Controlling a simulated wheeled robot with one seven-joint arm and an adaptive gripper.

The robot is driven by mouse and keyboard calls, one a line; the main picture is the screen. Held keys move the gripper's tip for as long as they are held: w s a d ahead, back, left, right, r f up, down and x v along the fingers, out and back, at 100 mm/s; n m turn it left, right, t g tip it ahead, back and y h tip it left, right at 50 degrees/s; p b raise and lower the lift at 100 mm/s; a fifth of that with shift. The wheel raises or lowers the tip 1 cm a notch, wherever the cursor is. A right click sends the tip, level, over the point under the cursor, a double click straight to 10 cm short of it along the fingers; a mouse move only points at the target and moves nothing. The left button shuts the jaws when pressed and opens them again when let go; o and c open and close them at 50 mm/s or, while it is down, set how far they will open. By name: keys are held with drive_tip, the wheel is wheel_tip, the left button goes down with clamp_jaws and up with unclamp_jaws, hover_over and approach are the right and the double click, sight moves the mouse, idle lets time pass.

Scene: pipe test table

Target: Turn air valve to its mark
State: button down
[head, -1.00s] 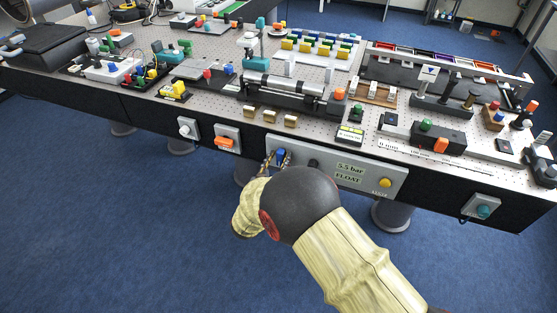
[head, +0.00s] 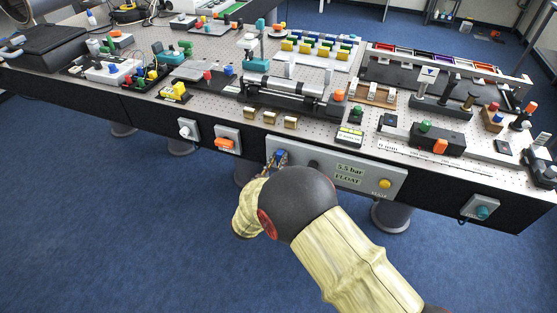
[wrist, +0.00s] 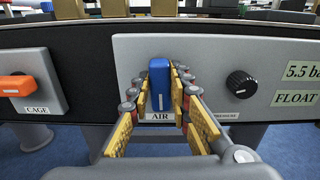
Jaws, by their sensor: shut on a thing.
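The air valve is a blue lever handle (wrist: 160,84) with a white line on it, above an AIR label (wrist: 160,116) on the grey front panel (wrist: 205,50). In the wrist view the handle stands about upright. My gripper (wrist: 160,90) is shut on it, with a yellow pad on each side. In the head view my gripper (head: 275,160) reaches the left end of the panel, and the blue handle (head: 281,155) shows between the fingers. I cannot make out a target mark around the handle; the fingers cover part of the panel there.
A black PRESSURE knob (wrist: 241,84) is right of the handle. An orange CAGE switch (wrist: 16,86) is on a separate plate to the left. A yellow button (head: 385,183) is at the panel's right end. The crowded table (head: 215,100) is above; open blue floor lies below.

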drive_tip(key=n+p, duration=0.1)
drive_tip(key=p, duration=0.1)
drive_tip(key=n+p, duration=0.2)
drive_tip(key=shift+a+r+n, duration=0.15)
drive_tip(key=shift+n, duration=0.15)
drive_tip(key=n+p, duration=0.5)
drive_tip(key=shift+w+a, duration=0.1)
drive_tip(key=shift+a, duration=0.1)
drive_tip(key=shift+a+f+n+p, duration=0.1)
drive_tip(key=shift+f+n+p, duration=0.1)
drive_tip(key=shift+n+p, duration=1)
drive_tip(key=shift+f+n+p, duration=0.2)
drive_tip(key=shift+n+p, duration=0.45)
drive_tip(key=shift+n, duration=1)
drive_tip(key=shift+a+f+n+p, duration=0.1)
drive_tip(key=shift+f+n+p, duration=0.1)
drive_tip(key=shift+n+p, duration=1)
drive_tip(key=shift+n, duration=0.45)
drive_tip(key=shift+f, duration=0.1)
drive_tip(key=c, duration=1.6)
unclamp_jaws()
drive_tip(key=shift+c, duration=0.2)
